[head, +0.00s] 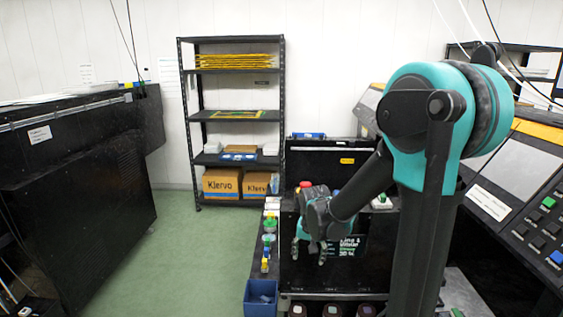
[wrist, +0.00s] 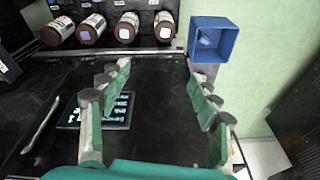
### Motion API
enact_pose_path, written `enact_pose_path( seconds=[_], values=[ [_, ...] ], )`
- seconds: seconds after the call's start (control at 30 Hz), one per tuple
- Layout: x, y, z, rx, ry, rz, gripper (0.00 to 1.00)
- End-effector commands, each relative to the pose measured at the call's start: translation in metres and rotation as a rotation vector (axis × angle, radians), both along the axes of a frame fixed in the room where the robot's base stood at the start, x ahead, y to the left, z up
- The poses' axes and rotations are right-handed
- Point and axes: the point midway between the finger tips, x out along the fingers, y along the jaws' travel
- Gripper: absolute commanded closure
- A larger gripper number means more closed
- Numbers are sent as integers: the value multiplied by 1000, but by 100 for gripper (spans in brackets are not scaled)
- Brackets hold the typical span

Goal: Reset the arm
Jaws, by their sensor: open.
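My gripper (head: 310,254) hangs at the end of my arm, over the black work surface right of centre in the head view. In the wrist view its two green-padded fingers (wrist: 160,78) are spread wide, with only the black surface (wrist: 155,125) between them. It is open and empty. Several brown ink bottles with white labels (wrist: 127,27) lie in a row at the top of the wrist view, beyond the fingertips and apart from them. Their ends show at the bottom edge of the head view (head: 332,310).
A blue bin (head: 261,297) sits at the surface's near left corner; it also shows in the wrist view (wrist: 213,40). A dark panel with white text (wrist: 108,110) lies by the left finger. Shelves (head: 232,115) stand behind. Green floor (head: 185,260) is clear at left.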

Motion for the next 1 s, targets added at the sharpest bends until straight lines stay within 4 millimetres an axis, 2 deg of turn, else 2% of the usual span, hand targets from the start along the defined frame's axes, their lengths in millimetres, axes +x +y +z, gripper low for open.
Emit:
enact_pose_path(
  seconds=[0.03,0.2,0.4,0.5,0.7,1.0],
  values=[
    [-15,-14,3,-1,-12,14,37],
    [-62,-52,8,-16,-56,90,37],
    [-116,-83,1,-44,-109,173,37],
    [-137,-93,-4,-58,-129,206,37],
    [-157,-102,-11,-76,-150,240,37],
    [-159,-102,-12,-78,-153,247,37]
  ],
)
